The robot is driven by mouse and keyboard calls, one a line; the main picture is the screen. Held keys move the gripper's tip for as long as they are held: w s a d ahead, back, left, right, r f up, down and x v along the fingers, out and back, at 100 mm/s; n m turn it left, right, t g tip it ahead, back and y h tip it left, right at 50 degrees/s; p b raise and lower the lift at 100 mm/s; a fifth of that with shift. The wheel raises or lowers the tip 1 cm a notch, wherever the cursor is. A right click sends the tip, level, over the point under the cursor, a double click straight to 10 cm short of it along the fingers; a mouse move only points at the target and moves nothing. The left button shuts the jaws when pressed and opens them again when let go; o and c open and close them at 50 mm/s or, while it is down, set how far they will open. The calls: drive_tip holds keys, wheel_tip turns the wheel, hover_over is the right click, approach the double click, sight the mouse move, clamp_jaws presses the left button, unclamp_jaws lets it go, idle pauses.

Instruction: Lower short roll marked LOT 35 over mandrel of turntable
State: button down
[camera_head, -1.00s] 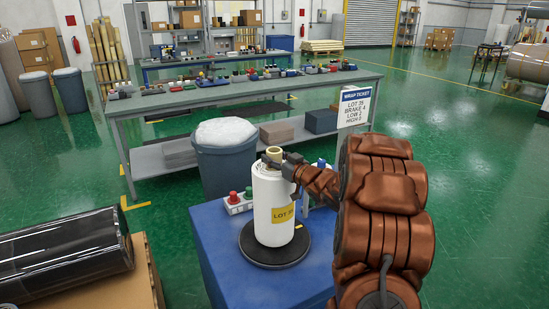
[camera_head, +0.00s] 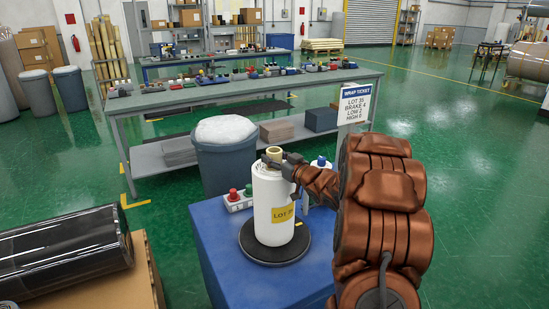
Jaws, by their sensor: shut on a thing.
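The short white roll (camera_head: 268,208) stands upright over the black round turntable (camera_head: 275,250) on the blue cabinet. Its yellow label (camera_head: 283,214) reads LOT with a number partly cut by the curve. A tan core or mandrel end (camera_head: 274,152) shows at the roll's top; I cannot tell which. The roll hides the rest of the mandrel. My gripper (camera_head: 273,161) is at the roll's top edge and shut on the roll, its fingers partly hidden. The roll's bottom appears to be at the turntable's surface, but I cannot tell whether it touches.
The blue cabinet (camera_head: 215,238) carries a box with red and green buttons (camera_head: 239,199) left of the roll. A grey bin (camera_head: 222,165) stands behind it. A wrap ticket (camera_head: 355,104) hangs at the right. A black roll (camera_head: 62,250) lies on a carton at the left.

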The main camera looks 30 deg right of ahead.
drive_tip(key=shift+c, duration=1.8)
unclamp_jaws()
drive_tip(key=s+d, duration=0.1)
drive_tip(key=s, duration=1.1)
drive_tip(key=shift+d, duration=0.15)
drive_tip(key=shift+w, duration=0.15)
